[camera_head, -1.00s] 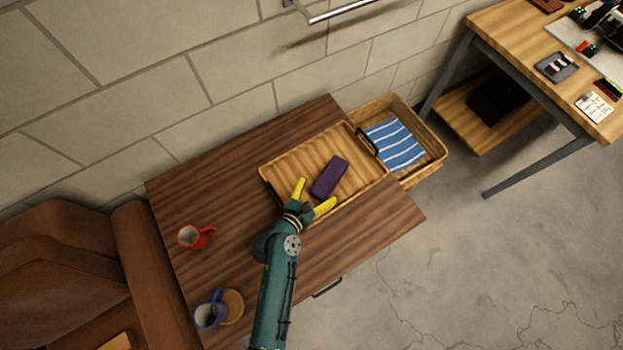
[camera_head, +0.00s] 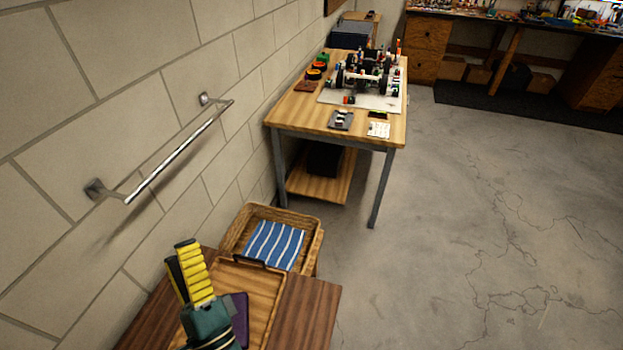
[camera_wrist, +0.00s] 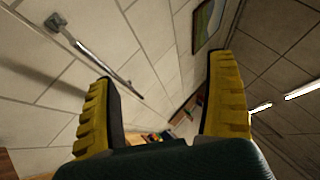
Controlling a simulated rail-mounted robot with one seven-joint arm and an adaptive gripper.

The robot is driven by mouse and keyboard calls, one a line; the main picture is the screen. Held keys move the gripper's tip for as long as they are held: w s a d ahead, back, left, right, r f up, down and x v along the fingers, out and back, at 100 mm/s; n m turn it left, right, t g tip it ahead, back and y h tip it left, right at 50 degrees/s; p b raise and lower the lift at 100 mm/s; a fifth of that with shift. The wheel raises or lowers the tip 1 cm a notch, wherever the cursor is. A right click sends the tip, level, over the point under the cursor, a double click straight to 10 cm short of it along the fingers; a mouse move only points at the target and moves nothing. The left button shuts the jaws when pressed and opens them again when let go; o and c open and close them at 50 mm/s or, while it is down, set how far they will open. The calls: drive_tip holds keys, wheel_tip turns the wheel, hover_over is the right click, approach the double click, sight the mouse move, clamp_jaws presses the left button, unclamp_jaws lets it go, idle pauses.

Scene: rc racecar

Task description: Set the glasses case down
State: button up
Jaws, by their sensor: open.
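The purple glasses case (camera_head: 240,318) lies on the wooden tray (camera_head: 262,288) on the dark brown table. My gripper partly hides it in the head view. My gripper (camera_head: 187,258) is raised in front of the tray, with its yellow fingers pointing up and nothing between them. In the wrist view my gripper (camera_wrist: 165,100) shows two yellow fingers spread wide, with only wall and room behind them. The case is not in the wrist view.
A wicker basket (camera_head: 312,237) with a blue striped cloth (camera_head: 275,243) stands beside the tray. A metal rail (camera_head: 170,158) is on the wall to the left. A wooden workbench (camera_head: 300,112) holds a car model (camera_head: 365,75). Open floor (camera_head: 450,230) lies to the right.

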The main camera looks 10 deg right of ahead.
drive_tip(key=s+d+r+n+g+y, duration=0.1)
drive_tip(key=s+d+r+n, duration=0.1)
drive_tip(key=d+r+n, duration=0.5)
drive_tip(key=s+d+r+n+g+y, duration=0.1)
drive_tip(key=s+d+r+n, duration=0.1)
drive_tip(key=r+n, duration=0.9)
drive_tip(key=s+d+r+h, duration=0.1)
drive_tip(key=s+d+h, duration=0.1)
drive_tip(key=d+h, duration=0.3)
drive_tip(key=s+d+r+n+t+h, duration=0.1)
drive_tip(key=s+d+r+h, duration=0.1)
drive_tip(key=d, duration=0.4)
drive_tip(key=s+h, duration=0.1)
drive_tip(key=h, duration=0.1)
drive_tip(key=shift+d+h, duration=0.4)
